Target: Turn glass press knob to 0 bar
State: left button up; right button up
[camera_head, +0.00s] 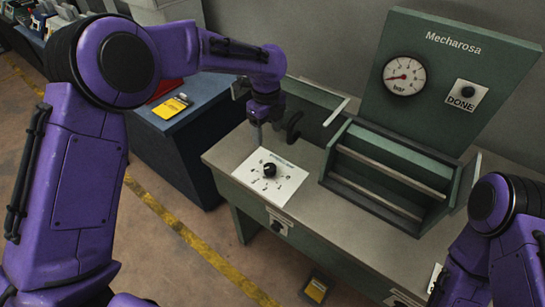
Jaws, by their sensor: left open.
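The black press knob (270,170) sits on a white label plate (289,189) with marks around it, on the left part of the press table. The round pressure gauge (404,76) is on the green upright panel; its needle points to the left, and its number is too small to read. My left gripper (269,132) is above and behind the knob, pointing down, apart from it. Its fingers are open, with nothing seen between them. My right arm shows at the lower right, but its gripper cannot be made out.
A green rack (390,172) with bars stands right of the knob. A DONE button (467,92) is on the panel. A blue cabinet (180,130) with a yellow item stands to the left. The tabletop in front of the rack is clear.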

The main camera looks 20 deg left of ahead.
aim_at(270, 166)
pick_arm(q)
jog(key=f+p, duration=0.1)
jog(key=f, duration=0.3)
jog(key=f+p, duration=0.1)
jog(key=f, duration=0.3)
jog(key=f+p, duration=0.2)
jog(key=f, duration=0.3)
jog(key=shift+s+d, duration=0.1)
jog(key=shift+d, duration=0.25)
jog(key=shift+s+f, duration=0.1)
jog(key=shift+f, duration=0.55)
jog(key=c, duration=1.1)
